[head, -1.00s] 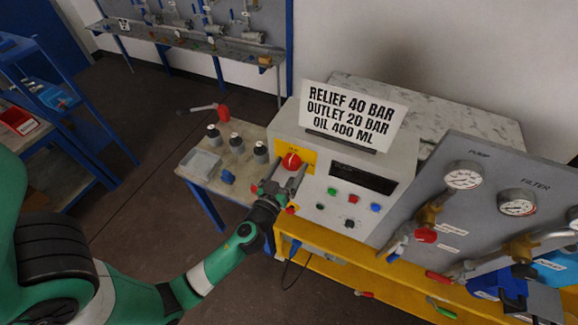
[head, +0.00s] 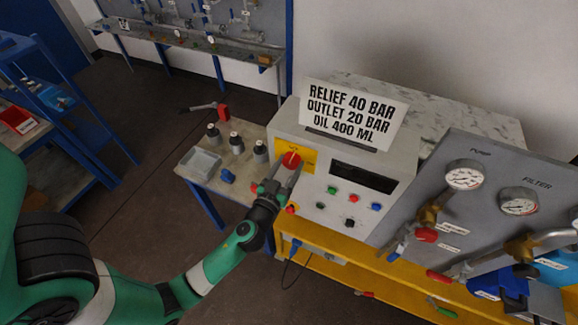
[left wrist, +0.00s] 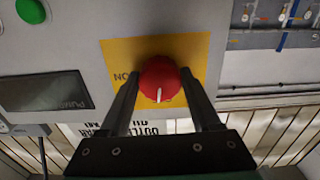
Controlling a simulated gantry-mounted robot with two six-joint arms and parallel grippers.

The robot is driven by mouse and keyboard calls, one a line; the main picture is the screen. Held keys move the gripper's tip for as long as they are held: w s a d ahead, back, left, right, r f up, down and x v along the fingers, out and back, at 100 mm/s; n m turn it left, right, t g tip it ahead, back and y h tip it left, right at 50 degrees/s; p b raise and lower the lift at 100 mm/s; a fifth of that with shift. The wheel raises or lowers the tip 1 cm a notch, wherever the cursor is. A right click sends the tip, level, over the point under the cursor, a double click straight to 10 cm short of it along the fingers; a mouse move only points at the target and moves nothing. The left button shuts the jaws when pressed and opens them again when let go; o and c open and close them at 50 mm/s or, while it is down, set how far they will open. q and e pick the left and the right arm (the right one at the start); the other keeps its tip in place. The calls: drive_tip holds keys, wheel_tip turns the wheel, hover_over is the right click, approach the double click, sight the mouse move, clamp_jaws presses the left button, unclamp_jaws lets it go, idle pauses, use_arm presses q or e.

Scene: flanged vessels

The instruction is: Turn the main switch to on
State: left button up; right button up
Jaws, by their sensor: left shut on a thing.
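The main switch is a red round knob (head: 291,159) on a yellow plate (head: 309,160) on the front of the grey control box. My left gripper (head: 287,170) has its two fingers on either side of the knob and is shut on it. In the left wrist view the red knob (left wrist: 159,80) sits between the fingertips, its white mark pointing down in that picture. The lettering left of it on the yellow plate (left wrist: 194,52) is upside down and partly hidden by a finger. My right gripper is not in view.
The control box (head: 405,165) also has several small buttons and a dark display (head: 363,177). A sign with pressures (head: 352,115) stands on top. A panel with gauges (head: 464,175) and valves is at the right. A side table (head: 215,180) holds several small cylinders.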

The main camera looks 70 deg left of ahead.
use_arm(q)
drive_tip(key=m, duration=0.3)
drive_tip(key=shift+b, duration=0.4)
drive_tip(key=m, duration=0.9)
drive_tip(key=shift+s+r, duration=0.1)
drive_tip(key=m, duration=0.3)
drive_tip(key=shift+m+p, duration=0.4)
drive_tip(key=shift+m, duration=0.3)
drive_tip(key=o, duration=1.4)
